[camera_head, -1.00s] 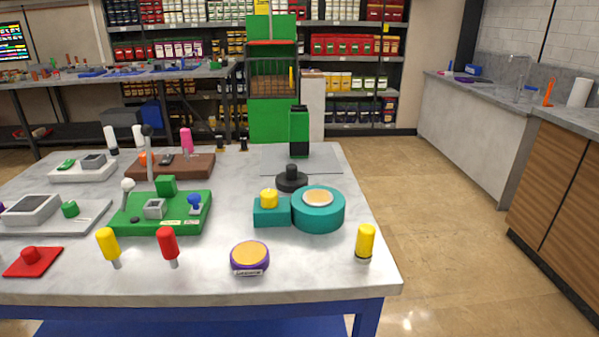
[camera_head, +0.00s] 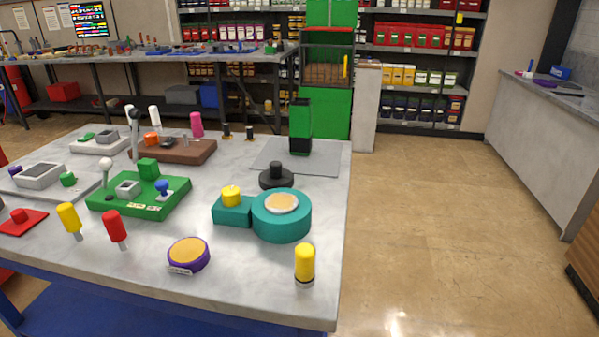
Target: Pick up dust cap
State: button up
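No part is clearly marked as the dust cap, and I cannot tell which one it is. Candidates on the worktable (camera_head: 80,262) include a black flanged knob (camera_head: 276,178) and a yellow cap (camera_head: 230,195) on a teal block (camera_head: 232,213). The block touches a round teal body (camera_head: 281,220) with a tan disc (camera_head: 281,203) on top. A purple ring with an orange top (camera_head: 188,254) lies at the front and has an unreadable label. A yellow cylinder (camera_head: 304,262) stands near the front right corner. My gripper is not in view.
A green board with blocks and a lever (camera_head: 140,201), red (camera_head: 114,228) and yellow (camera_head: 70,219) handles, and a green-black post (camera_head: 300,127) also stand on the table. A second bench (camera_head: 130,52) and shelves are behind. The floor (camera_head: 430,220) at right is clear.

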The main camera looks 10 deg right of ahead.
aim_at(275, 177)
jog(key=l, duration=1.25)
jog(key=i+l, duration=0.1)
jog(key=l, duration=0.4)
jog(key=i+j, duration=0.2)
jog(key=j, duration=0.1)
